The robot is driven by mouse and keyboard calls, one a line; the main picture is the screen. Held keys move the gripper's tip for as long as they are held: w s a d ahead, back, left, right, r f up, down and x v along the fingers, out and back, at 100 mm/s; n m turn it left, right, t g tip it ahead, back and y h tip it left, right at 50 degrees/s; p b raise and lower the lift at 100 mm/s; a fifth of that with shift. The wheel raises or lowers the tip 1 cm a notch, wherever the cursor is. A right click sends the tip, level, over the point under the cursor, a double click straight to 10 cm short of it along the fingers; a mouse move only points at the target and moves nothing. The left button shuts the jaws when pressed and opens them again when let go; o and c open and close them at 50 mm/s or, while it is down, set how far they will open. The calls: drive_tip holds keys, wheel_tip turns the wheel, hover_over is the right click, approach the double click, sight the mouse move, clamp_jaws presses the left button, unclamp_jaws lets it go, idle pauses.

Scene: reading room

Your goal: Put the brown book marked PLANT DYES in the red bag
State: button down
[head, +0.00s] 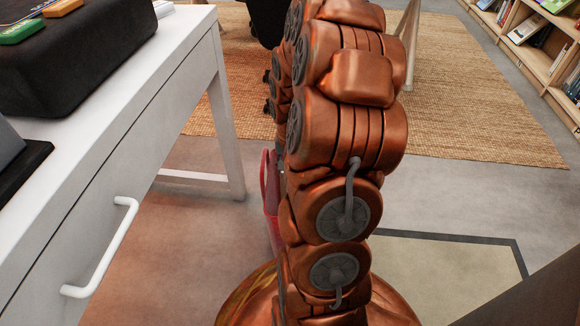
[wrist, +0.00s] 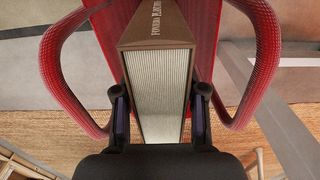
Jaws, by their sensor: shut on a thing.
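My gripper (wrist: 160,103) is shut on a brown book (wrist: 158,28), with one finger on each side and the pale page edges facing the wrist camera. Light lettering shows on its brown end, but I cannot read it surely. The red bag (wrist: 206,35) shows on both sides of the book in the wrist view, and its two looped handles stand left and right of it. The book is between the handles; how deep it sits is hidden. In the head view a strip of the red bag (head: 270,190) shows on the floor, mostly behind my arm. My gripper is hidden there.
A white desk (head: 150,100) with a drawer handle stands at the left, close to the bag. A black case (head: 80,55) and small green and orange things lie on it. A woven rug (head: 470,110) and bookshelves (head: 540,60) are farther off.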

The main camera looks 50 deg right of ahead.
drive_tip(key=c, duration=0.6)
unclamp_jaws()
wheel_tip(320, 180, up, 12)
drive_tip(key=shift+r, duration=0.1)
idle(0.7)
drive_tip(key=s+a+r+n+p, duration=0.25)
drive_tip(key=a+r+p, duration=0.55)
drive_tip(key=r+p, duration=0.45)
drive_tip(key=s+a+r+n+p, duration=0.2)
drive_tip(key=a+r+n+p, duration=0.1)
drive_tip(key=a+r+p, duration=0.9)
drive_tip(key=s+a+r+n+p, duration=0.1)
drive_tip(key=s+a+r+p, duration=0.1)
drive_tip(key=s+r+p, duration=0.2)
drive_tip(key=s+a+r+n+g+p, duration=0.1)
drive_tip(key=s+a+r+n+p, duration=0.1)
drive_tip(key=r+p, duration=0.9)
drive_tip(key=s+a+r+n+p, duration=0.2)
drive_tip(key=s+a+r+p, duration=0.1)
drive_tip(key=s+r+p, duration=0.3)
drive_tip(key=shift+s+a+r+n+g+p, duration=0.15)
drive_tip(key=shift+r+p, duration=0.2)
drive_tip(key=shift+r, duration=0.4)
drive_tip(key=shift+s+a+r+g+p, duration=0.1)
drive_tip(key=shift+r+p, duration=0.25)
drive_tip(key=shift+r, duration=0.4)
drive_tip(key=shift+s+a+r+n+g+p, duration=0.15)
drive_tip(key=shift+r+p, duration=0.2)
drive_tip(key=shift+r, duration=0.4)
